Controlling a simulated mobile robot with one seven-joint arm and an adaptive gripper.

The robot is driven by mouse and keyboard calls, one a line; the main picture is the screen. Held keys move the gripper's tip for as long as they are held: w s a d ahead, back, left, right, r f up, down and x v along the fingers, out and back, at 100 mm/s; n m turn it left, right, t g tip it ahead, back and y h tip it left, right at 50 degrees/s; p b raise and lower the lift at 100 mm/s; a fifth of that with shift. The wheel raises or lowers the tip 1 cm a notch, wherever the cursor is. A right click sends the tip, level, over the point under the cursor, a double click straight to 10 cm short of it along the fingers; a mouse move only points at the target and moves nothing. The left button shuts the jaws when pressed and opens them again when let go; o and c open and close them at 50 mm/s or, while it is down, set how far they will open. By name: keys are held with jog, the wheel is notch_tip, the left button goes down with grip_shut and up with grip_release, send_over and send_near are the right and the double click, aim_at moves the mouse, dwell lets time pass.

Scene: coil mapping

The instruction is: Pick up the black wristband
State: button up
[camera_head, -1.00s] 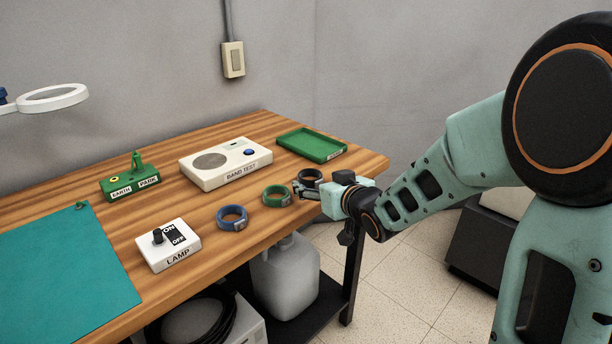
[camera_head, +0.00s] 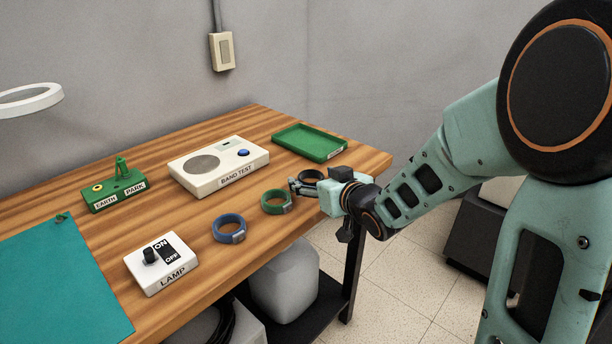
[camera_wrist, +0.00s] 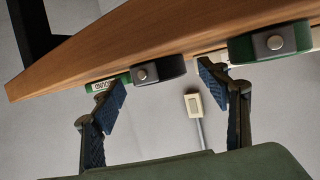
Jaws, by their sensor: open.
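The black wristband (camera_head: 311,175) lies near the right front edge of the wooden table, partly hidden behind my gripper in the head view. In the wrist view, the black wristband (camera_wrist: 158,70) with its round silver stud sits ahead, between the lines of the two fingers. My gripper (camera_head: 298,187) is open and empty at the table edge, just in front of the band. Its two blue-padded fingertips show spread apart in the wrist view (camera_wrist: 163,88). I cannot tell whether they touch the band.
A green wristband (camera_head: 277,202) lies close to the left of my gripper, and a blue wristband (camera_head: 229,229) further left. Behind are the BAND TEST box (camera_head: 218,163) and a green tray (camera_head: 308,142). The LAMP switch box (camera_head: 161,263) and green EARTH PARK block (camera_head: 114,190) stand left.

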jog(key=shift+w+a+f, duration=0.1)
jog(key=shift+w+a, duration=0.05)
jog(key=shift+w, duration=0.1)
jog(key=shift+s, duration=0.1)
jog(key=c, duration=1.1)
jog(key=shift+o, duration=0.2)
